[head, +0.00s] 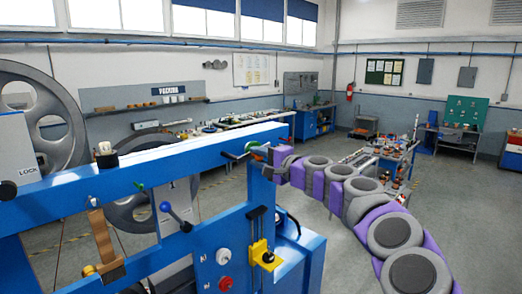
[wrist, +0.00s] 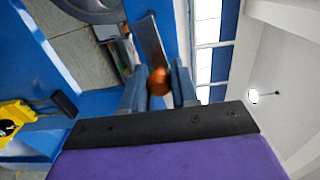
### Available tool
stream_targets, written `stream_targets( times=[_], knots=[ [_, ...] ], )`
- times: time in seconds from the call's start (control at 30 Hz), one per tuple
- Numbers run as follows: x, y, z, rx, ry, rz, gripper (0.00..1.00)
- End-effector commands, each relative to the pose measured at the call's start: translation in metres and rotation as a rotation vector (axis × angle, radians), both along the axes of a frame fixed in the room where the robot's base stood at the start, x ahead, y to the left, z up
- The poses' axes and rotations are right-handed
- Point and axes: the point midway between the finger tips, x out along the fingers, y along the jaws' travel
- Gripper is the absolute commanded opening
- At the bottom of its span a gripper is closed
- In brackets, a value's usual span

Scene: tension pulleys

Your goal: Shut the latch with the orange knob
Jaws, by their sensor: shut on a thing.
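The orange knob (wrist: 158,82) sits between the two fingers of my gripper (wrist: 159,88) in the wrist view, and the gripper is shut on it. A dark grey latch bar (wrist: 150,42) runs from the knob along the blue frame. In the head view, my gripper (head: 264,153) is at the right end of the blue frame's top beam (head: 190,155). There the fingers and knob are small and partly hidden, and I cannot tell whether the latch is fully closed.
The blue frame carries a blue-knobbed lever (head: 177,217), a white knob (head: 223,256), a red knob (head: 225,283) and a yellow bracket (head: 261,256). A large grey wheel (head: 68,115) stands at the left.

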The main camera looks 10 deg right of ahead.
Motion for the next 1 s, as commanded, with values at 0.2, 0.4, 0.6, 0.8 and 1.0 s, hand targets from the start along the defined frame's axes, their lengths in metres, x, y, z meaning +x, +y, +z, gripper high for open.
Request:
stream_targets(
  times=[0.2,0.4,0.6,0.8,1.0],
  knots=[
    [0.0004,-0.0024,-0.0019,0.096,0.066,-0.002,0.0],
    [0.0006,-0.0037,-0.0047,0.145,0.099,-0.003,0.0],
    [0.0005,-0.0036,-0.0064,0.16,0.111,-0.002,0.0],
    [0.0005,-0.0032,-0.0072,0.161,0.112,-0.002,0.0],
    [0.0004,-0.0029,-0.0076,0.16,0.112,-0.001,0.36]
  ],
)
